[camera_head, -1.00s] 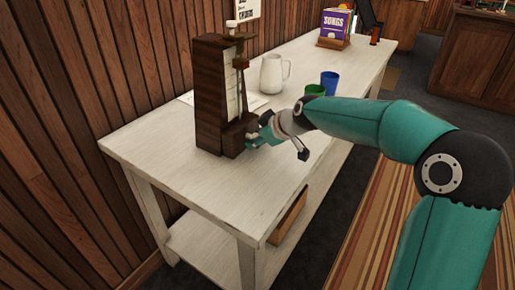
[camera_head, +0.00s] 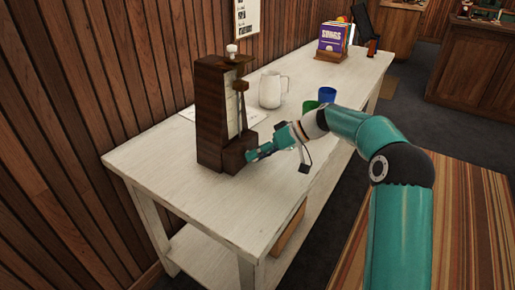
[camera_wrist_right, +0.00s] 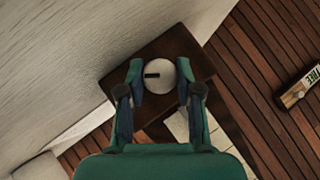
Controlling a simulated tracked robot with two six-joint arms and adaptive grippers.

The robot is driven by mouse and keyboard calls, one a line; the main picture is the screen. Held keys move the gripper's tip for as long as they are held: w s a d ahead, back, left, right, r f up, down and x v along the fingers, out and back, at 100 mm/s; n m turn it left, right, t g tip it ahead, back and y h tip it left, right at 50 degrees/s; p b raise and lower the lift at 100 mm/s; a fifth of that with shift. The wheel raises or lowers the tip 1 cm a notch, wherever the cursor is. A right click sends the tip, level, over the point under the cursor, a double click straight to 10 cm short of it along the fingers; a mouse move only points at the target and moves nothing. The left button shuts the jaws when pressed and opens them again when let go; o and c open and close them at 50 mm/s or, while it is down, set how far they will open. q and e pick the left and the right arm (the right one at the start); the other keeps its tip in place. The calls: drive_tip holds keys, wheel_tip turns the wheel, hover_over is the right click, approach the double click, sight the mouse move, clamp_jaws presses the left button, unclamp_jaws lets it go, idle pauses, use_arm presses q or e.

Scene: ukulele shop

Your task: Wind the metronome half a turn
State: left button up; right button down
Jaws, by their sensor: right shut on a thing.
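The metronome (camera_head: 211,115) is a tall dark brown wooden case standing upright on the white table. A pale scale and pendulum rod show on its front, and a white knob (camera_head: 232,49) is on top. My right gripper (camera_head: 251,155) is at the low front of the case. In the right wrist view, its two fingers (camera_wrist_right: 159,78) are shut on a round pale knob (camera_wrist_right: 159,77) with a dark slot. The dark case (camera_wrist_right: 191,58) shows around them. In the head view the fingers hide this knob. My left gripper is not in view.
On the white table (camera_head: 180,190), a white pitcher (camera_head: 270,90), a green cup (camera_head: 310,106) and a blue cup (camera_head: 328,95) stand behind my right arm. A book stand (camera_head: 333,42) is farther back. The wood-plank wall (camera_head: 90,100) is close on the left. The near table end is clear.

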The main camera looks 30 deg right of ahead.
drive_tip(key=shift+d+m+y+p, duration=0.3)
drive_tip(key=shift+m+y+p, duration=0.5)
drive_tip(key=shift+y+p, duration=0.3)
drive_tip(key=shift+f+m+y+p, duration=0.15)
drive_tip(key=shift+m+y+p, duration=0.5)
drive_tip(key=shift+y, duration=0.35)
drive_tip(key=shift+f+m+y, duration=0.2)
drive_tip(key=shift+m+y, duration=0.55)
drive_tip(key=shift+y, duration=0.15)
drive_tip(key=shift+m+y, duration=0.8)
drive_tip(key=c, duration=0.8)
unclamp_jaws()
drive_tip(key=shift+d, duration=0.1)
